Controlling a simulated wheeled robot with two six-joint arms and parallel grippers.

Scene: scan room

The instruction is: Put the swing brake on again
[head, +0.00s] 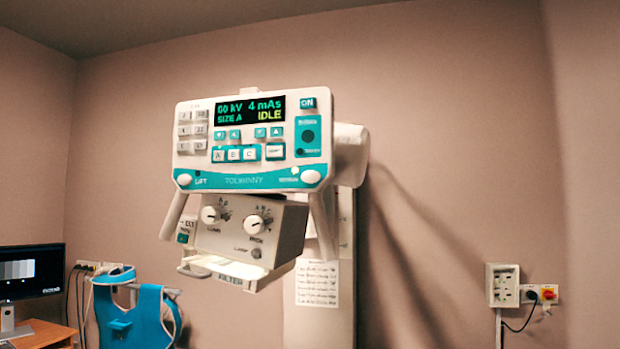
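The control head (250,140) of an X-ray unit faces me in the middle of the view, slightly tilted. Its screen (250,109) reads 60 kV, 4 mAs, SIZE A, IDLE. A round white button (184,179) sits at the lower left corner, by the word LIFT and a dark lamp. A second round white button (310,177) sits at the lower right corner, by a pale lamp (295,170) and a label too blurred to read. I cannot tell for sure which control is the swing brake. Neither of my grippers is in view.
Below the head hangs a collimator box (250,229) with two knobs and a filter tray (225,266). Handles slope down on both sides. A monitor (30,272) and blue apron (135,315) are at lower left. A socket box (503,285) is on the right wall.

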